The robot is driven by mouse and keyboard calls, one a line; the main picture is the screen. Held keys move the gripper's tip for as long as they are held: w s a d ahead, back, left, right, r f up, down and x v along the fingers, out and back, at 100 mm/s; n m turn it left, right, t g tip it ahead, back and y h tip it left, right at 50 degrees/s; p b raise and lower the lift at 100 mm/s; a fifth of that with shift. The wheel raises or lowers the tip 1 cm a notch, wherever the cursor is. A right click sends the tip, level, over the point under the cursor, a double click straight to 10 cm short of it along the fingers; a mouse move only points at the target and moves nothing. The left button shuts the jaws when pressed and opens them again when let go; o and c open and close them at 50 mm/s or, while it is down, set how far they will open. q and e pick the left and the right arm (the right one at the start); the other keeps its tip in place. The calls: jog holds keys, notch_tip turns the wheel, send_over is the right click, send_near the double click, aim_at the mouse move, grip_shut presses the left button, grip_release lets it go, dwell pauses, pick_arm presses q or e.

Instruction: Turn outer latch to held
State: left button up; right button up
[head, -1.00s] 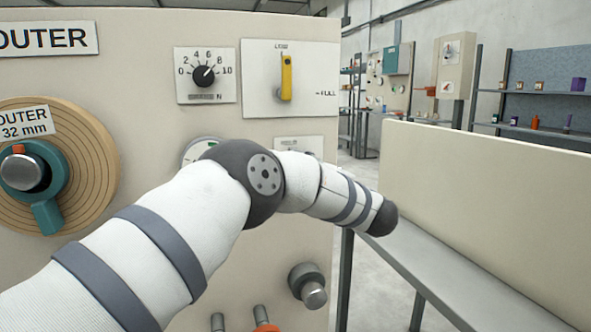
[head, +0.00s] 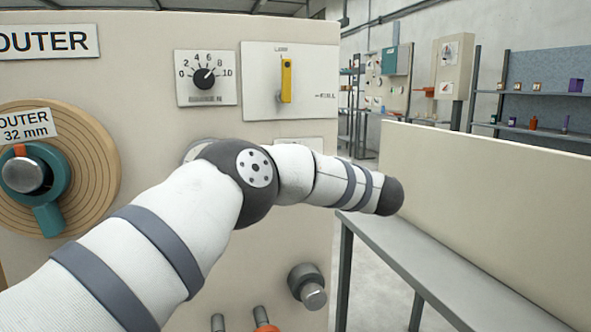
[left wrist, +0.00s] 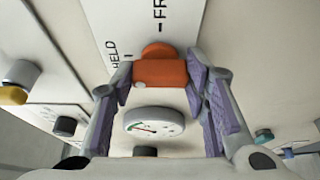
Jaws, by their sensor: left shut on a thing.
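In the left wrist view an orange latch handle (left wrist: 160,73) with a round orange hub stands on a pale plate. The plate carries the word HELD at the left and letters starting FR above, each with a short mark. Which mark the handle points at I cannot tell. My left gripper (left wrist: 160,80) is shut on the orange handle, one purple-padded finger on each side. In the head view my left arm crosses the panel, and the gripper and this latch cannot be made out. My right gripper is in neither view.
The panel (head: 150,115) holds a wooden disc (head: 95,165) with a teal lever (head: 47,215), a numbered dial (head: 204,78), a yellow lever (head: 287,80) and a grey knob (head: 308,285). A round gauge (left wrist: 153,122) sits between my fingers' lower parts. A grey bench (head: 400,245) stands right.

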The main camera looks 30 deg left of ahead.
pick_arm(q)
jog(key=o, duration=1.1)
jog(key=shift+o, duration=0.2)
jog(key=v, duration=1.2)
